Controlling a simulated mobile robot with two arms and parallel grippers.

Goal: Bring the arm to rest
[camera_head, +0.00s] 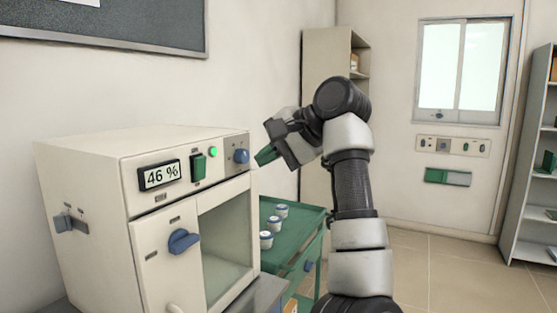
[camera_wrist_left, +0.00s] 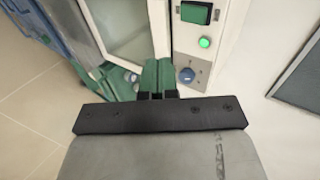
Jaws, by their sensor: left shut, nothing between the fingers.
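My left gripper (camera_head: 264,156) is raised beside the upper right front edge of a white muffle furnace (camera_head: 85,160). Its green fingers are shut with nothing between them, and they also show shut in the left wrist view (camera_wrist_left: 158,74). A small blue knob (camera_head: 241,156) on the furnace panel is close to the fingertips. The knob also shows right of the fingers in the left wrist view (camera_wrist_left: 187,75). I cannot tell from these views whether the fingertips touch the panel. My right gripper is not in view.
The furnace has a "46 %" display (camera_head: 160,175), a lit green lamp (camera_head: 213,152) and a blue handle (camera_head: 183,240). A green cart (camera_head: 300,230) with small white-and-blue containers (camera_head: 266,240) stands behind. Shelves (camera_head: 535,190) stand at right; the floor (camera_head: 450,270) there is clear.

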